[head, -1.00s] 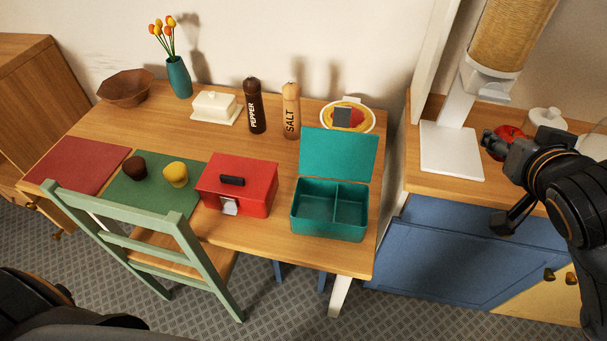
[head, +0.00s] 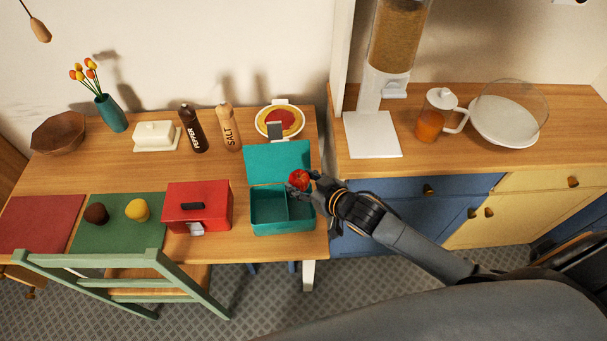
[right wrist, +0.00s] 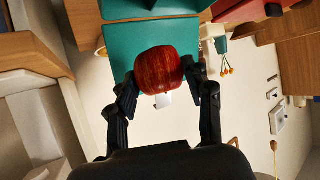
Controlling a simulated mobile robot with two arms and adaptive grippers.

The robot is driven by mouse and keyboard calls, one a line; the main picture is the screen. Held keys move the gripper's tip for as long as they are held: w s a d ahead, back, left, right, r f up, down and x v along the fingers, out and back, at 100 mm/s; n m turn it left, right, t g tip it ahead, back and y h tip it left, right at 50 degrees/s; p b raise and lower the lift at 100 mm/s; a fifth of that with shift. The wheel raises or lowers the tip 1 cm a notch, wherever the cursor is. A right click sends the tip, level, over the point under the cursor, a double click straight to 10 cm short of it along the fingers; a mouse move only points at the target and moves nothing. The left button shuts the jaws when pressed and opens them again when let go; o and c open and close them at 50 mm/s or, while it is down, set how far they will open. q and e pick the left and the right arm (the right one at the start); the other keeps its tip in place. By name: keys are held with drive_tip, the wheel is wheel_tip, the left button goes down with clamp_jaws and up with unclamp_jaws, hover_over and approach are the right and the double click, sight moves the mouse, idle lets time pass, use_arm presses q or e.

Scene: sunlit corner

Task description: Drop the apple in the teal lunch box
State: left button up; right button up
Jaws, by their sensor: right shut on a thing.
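The red apple (head: 299,180) is held in my right gripper (head: 308,187), which is shut on it. In the right wrist view the apple (right wrist: 160,70) sits between the two fingers of the gripper (right wrist: 163,92). The teal lunch box (head: 268,231) stands on the table with its lid (head: 272,160) open at the back and two compartments. In the head view the apple appears over the right compartment, in front of the lid; its exact height is hard to tell. My left gripper is not in view.
A red lunch box (head: 212,221) stands closed just left of the teal one. Salt (head: 231,130) and pepper (head: 192,130) mills and a pie dish (head: 262,123) stand behind. The counter at right holds a dispenser (head: 374,138), a jug (head: 432,120) and a glass bowl (head: 507,125).

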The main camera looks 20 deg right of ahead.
drive_tip(key=shift+s+f, duration=0.25)
drive_tip(key=shift+f, duration=0.15)
drive_tip(key=shift+f+b, duration=0.8)
drive_tip(key=shift+b, duration=0.2)
wheel_tip(320, 180, down, 6)
drive_tip(key=b, duration=0.6)
drive_tip(key=shift+r, duration=0.1)
drive_tip(key=o, duration=1.3)
drive_tip(key=shift+c, duration=0.2)
drive_tip(key=shift+r, duration=0.1)
wheel_tip(320, 180, up, 11)
drive_tip(key=p, duration=1.1)
